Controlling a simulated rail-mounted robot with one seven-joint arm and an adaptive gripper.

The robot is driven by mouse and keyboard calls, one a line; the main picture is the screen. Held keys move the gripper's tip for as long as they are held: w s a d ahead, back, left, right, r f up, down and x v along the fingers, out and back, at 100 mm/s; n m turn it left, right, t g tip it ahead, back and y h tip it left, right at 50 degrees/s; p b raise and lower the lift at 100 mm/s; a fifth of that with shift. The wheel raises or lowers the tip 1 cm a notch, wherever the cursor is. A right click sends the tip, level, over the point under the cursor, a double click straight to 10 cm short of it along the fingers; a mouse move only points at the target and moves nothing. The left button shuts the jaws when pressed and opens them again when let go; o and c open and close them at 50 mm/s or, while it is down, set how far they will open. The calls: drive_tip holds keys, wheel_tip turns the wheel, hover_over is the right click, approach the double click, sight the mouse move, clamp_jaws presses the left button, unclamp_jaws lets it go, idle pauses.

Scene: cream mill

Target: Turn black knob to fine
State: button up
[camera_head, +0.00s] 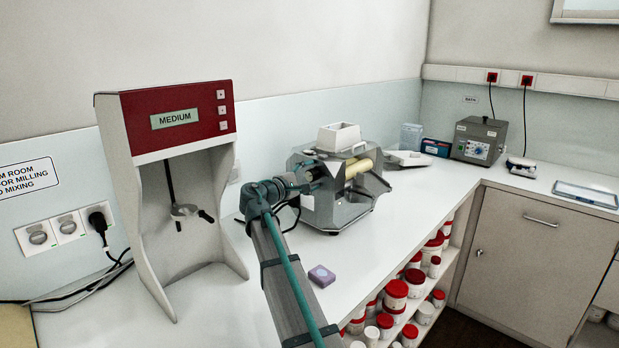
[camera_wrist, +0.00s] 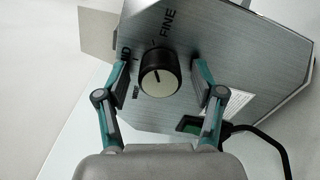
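My gripper (camera_wrist: 163,75) is open, one finger on each side of the knob, with a visible gap on both sides. In the head view the mill (camera_head: 352,212) stands on the counter and my gripper (camera_head: 308,180) is at its left side; the knob is hidden there.
A red and white MEDIUM mixer (camera_head: 175,125) stands left of my arm. A small purple block (camera_head: 321,276) lies on the counter (camera_head: 365,262) in front of the mill. A black cable (camera_wrist: 265,138) runs beside the right finger. A grey bath unit (camera_head: 479,140) stands at the back.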

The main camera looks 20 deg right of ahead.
drive_tip(key=shift+a, duration=0.15)
drive_tip(key=v, duration=0.7)
drive_tip(key=shift+a, duration=0.1)
idle(0.4)
